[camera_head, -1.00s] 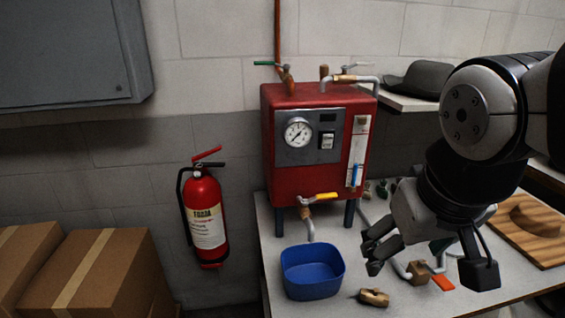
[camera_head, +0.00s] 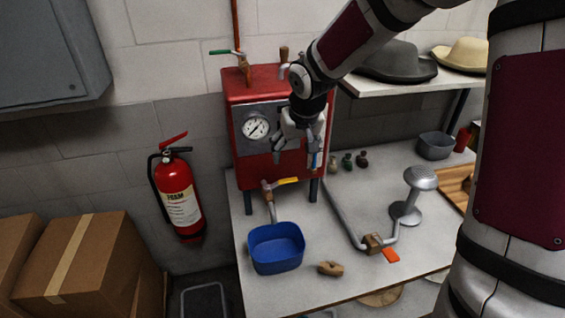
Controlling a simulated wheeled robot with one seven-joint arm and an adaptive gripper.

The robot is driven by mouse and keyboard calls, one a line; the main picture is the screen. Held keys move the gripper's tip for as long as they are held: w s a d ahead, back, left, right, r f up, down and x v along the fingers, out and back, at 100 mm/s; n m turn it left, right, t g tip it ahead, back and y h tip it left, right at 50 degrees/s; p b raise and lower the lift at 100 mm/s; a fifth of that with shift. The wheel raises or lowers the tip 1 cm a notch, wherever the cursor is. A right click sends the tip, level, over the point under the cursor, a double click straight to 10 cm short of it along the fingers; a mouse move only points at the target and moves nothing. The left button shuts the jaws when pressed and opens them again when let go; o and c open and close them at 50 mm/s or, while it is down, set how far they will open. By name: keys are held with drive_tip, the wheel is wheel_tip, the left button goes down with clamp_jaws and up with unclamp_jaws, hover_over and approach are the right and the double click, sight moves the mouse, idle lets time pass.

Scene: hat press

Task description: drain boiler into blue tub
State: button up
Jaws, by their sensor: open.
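The red boiler (camera_head: 262,85) stands on legs on the table, against the wall. A round gauge (camera_head: 255,127) is on its front panel. A drain valve with a yellow lever (camera_head: 286,181) sits below the boiler, and its grey spout (camera_head: 271,211) points down. The lever lies sideways, pointing right. The blue tub (camera_head: 275,263) is on the table below the spout and looks empty. My gripper (camera_head: 292,153) is open in front of the boiler's right part, above the yellow lever and apart from it. It hides the switch and part of the sight glass.
A pipe with a brass valve and orange handle (camera_head: 391,255) runs across the table to a grey steam head (camera_head: 421,178). A small tan object (camera_head: 331,268) lies right of the tub. A fire extinguisher (camera_head: 178,190) hangs left. Hats (camera_head: 396,62) sit on the shelf. Cardboard boxes (camera_head: 95,255) stand lower left.

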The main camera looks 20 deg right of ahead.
sight(288, 180)
drive_tip(key=b+x, duration=0.1)
drive_tip(key=x, duration=1.2)
drive_tip(key=shift+w+f, duration=0.1)
drive_tip(key=shift+f, duration=0.25)
drive_tip(key=c, duration=1.6)
drive_tip(key=shift+c, duration=0.4)
